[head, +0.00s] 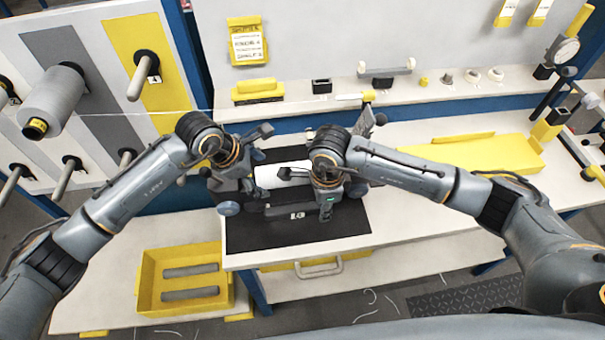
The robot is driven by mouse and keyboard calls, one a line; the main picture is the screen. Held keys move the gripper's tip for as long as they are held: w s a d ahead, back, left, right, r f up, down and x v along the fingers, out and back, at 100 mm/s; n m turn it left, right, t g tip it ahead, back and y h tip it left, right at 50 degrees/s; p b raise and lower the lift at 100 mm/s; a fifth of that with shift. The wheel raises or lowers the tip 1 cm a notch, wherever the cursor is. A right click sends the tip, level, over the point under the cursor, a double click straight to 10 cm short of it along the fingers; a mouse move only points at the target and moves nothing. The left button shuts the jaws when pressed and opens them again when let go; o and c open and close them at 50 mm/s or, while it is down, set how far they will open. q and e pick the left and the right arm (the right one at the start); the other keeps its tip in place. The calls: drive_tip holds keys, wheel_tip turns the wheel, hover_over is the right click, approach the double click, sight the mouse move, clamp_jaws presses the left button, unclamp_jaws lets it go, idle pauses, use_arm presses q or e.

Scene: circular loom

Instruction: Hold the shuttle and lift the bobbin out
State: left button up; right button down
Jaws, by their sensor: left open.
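The shuttle (285,210) is a dark body with grey rollers, lying on a black mat (265,235) at the front of the table. The white bobbin (280,177) lies in or over the shuttle, between my two grippers. How it sits there is partly hidden. My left gripper (252,188) is open at the bobbin's left end, above the left part of the shuttle. My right gripper (327,205) points down over the right part of the shuttle and hides it. Its fingertips are too hidden to tell whether it grips the shuttle.
A yellow bin (147,280) with grey rods stands low at the left front. A yellow tray (450,155) lies right of the mat. A rack with a grey spool (55,100) and pegs stands at the left. Small parts line the back ledge. The white tabletop (420,220) is bare at the front right.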

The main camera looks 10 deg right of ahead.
use_arm(q)
drive_tip(key=shift+x, duration=0.8)
drive_tip(key=shift+s, duration=0.1)
clamp_jaws()
